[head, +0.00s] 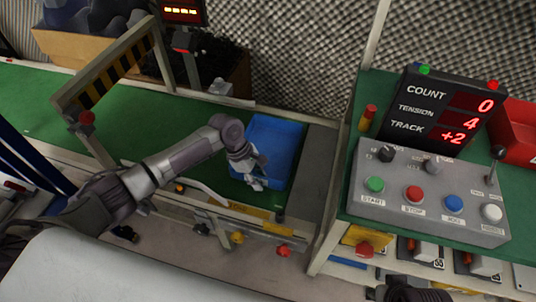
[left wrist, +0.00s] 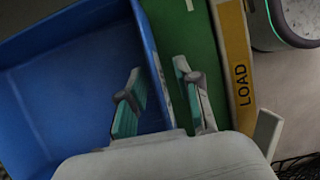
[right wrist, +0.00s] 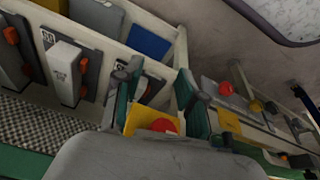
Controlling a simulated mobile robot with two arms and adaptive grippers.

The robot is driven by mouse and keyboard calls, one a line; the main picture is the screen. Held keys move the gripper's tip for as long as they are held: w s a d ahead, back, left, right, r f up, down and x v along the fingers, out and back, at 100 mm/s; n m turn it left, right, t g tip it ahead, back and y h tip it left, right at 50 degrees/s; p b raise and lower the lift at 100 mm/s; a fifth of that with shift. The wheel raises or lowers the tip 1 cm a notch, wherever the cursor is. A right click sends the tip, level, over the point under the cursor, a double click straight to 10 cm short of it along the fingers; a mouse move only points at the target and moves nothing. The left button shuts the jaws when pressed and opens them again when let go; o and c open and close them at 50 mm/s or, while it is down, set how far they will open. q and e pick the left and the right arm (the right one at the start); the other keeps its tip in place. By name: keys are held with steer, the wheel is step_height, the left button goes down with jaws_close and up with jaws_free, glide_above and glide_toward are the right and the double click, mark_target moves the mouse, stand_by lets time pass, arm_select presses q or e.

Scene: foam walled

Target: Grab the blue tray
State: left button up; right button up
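The blue tray (head: 279,140) is a shallow open box on the green conveyor belt (head: 130,126), near the belt's right end. It looks empty where it shows. My left gripper (head: 257,183) is at the tray's near edge. In the left wrist view the blue tray (left wrist: 65,80) fills the left side. There my left gripper (left wrist: 165,100) is open, one finger over the tray's inside and the other over the green belt, with the tray's wall between them. Contact cannot be told. My right gripper (right wrist: 158,100) is open and empty, facing the console's front below the edge.
A grey control box (head: 430,195) with several buttons and a black count display (head: 440,110) stand on the green table at right. A striped gate frame (head: 115,75) spans the belt at left. A red bin (head: 515,130) is at far right.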

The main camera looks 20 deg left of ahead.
arm_select(q)
steer(key=shift+d+f, duration=0.1)
steer(key=shift+f, duration=0.15)
jaws_close()
steer(key=shift+r, duration=0.15)
stand_by(0.4)
